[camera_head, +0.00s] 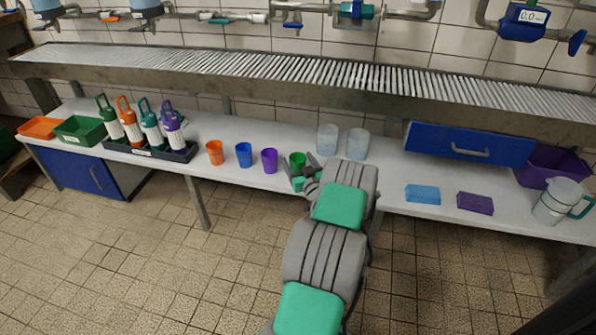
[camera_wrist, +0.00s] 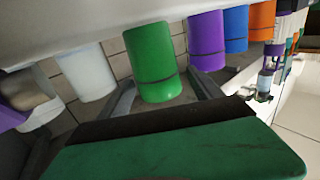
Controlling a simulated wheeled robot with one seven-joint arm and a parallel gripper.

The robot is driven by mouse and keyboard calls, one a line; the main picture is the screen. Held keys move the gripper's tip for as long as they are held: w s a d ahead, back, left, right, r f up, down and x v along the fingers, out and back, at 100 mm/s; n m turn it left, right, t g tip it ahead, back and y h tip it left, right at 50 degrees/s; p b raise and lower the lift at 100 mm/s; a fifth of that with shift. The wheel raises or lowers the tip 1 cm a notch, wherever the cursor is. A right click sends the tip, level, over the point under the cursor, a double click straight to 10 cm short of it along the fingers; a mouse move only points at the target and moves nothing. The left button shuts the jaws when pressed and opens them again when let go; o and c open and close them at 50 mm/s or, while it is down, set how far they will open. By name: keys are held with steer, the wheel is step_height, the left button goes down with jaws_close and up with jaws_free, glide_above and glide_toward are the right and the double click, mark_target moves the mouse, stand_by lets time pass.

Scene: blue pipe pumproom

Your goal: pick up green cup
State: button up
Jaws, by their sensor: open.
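The green cup (camera_head: 297,160) stands upright on the white bench in the head view, the rightmost of the row of coloured cups. It also shows in the wrist view (camera_wrist: 154,62), where it appears large, between the two fingers. My gripper (camera_head: 303,172) is at the cup, with its fingers apart on either side of it. In the wrist view the open fingers of my gripper (camera_wrist: 160,95) show a gap beside the cup. The far side of the cup is hidden.
A purple cup (camera_head: 269,160), blue cup (camera_head: 243,154) and orange cup (camera_head: 214,152) stand to the left. Two clear cups, one here (camera_head: 357,144), stand close to the right. A slatted shelf (camera_head: 300,75) overhangs the bench.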

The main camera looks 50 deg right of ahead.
steer(key=shift+w+d, duration=0.25)
steer(key=shift+w, duration=0.15)
steer(key=shift+c, duration=0.5)
steer(key=c, duration=1.3)
